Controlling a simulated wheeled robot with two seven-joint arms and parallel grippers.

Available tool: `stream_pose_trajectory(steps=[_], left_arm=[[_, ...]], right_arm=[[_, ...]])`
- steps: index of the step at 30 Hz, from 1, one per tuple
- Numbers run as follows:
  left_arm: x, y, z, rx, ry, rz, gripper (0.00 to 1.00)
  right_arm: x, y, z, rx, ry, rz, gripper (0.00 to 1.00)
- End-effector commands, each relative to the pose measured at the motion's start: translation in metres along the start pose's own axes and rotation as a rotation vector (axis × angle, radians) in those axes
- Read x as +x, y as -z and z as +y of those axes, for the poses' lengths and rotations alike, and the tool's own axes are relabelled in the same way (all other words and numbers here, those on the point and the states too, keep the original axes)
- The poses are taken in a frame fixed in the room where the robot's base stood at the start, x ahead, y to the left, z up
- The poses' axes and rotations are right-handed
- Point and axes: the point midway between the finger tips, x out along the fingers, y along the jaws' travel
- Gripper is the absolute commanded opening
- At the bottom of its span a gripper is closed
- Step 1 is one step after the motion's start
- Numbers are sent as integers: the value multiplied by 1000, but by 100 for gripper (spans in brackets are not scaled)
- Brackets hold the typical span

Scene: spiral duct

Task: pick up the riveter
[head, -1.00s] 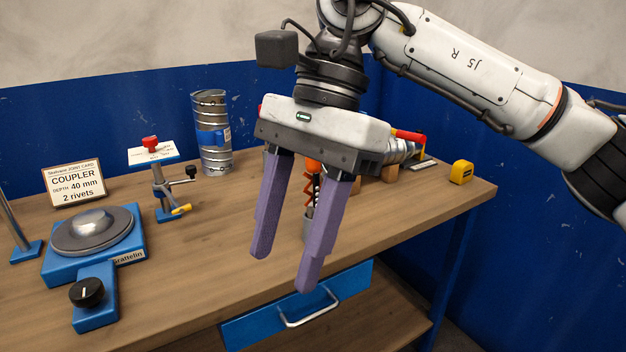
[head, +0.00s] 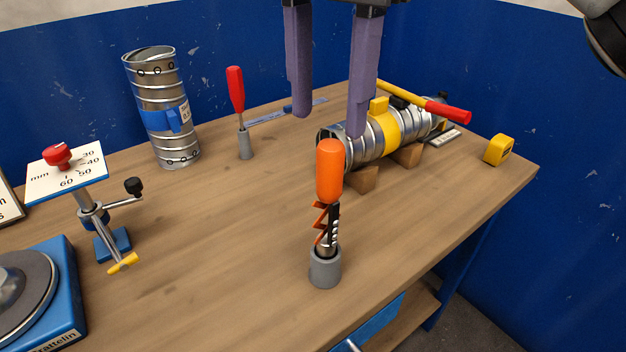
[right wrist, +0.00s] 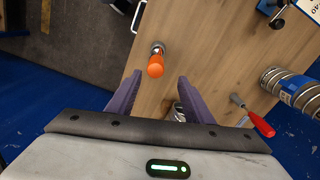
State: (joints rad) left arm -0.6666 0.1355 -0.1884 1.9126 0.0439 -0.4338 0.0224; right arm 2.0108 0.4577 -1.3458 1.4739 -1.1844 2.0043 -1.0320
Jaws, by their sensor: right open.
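The riveter, with an orange handle (head: 330,172) and orange zigzag links below it, stands upright in a grey cup (head: 325,268) on the bench's near side. My right gripper (head: 328,122) is open and empty, its purple fingers pointing down from the top of the head view. They look higher than the handle and apart from it. In the right wrist view the orange handle (right wrist: 156,66) shows just beyond the fingertips (right wrist: 160,77), roughly in line with the gap between them. My left gripper is not in view.
A spiral duct (head: 365,142) lies on wooden blocks behind the riveter, with a red-handled yellow tool on it. An upright duct (head: 163,110), a red-handled tool (head: 236,92) in a cup, a depth gauge (head: 67,165) and a yellow tape measure (head: 498,149) stand around.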

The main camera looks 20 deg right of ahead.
Motion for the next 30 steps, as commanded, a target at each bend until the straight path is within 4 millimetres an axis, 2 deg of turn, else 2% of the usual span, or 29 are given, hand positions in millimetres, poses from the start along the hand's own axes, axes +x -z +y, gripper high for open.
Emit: stream_pose_trajectory(steps=[6,10,14,22,30], left_arm=[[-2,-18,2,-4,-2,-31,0],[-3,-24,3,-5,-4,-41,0],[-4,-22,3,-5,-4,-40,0],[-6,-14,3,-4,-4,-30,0],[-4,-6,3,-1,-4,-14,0]], right_arm=[[34,0,1,-1,-3,0,47],[45,0,1,0,-1,-1,47],[55,0,1,0,-3,0,47],[93,-1,3,-1,-2,-1,47],[100,-1,2,0,0,-1,47]])
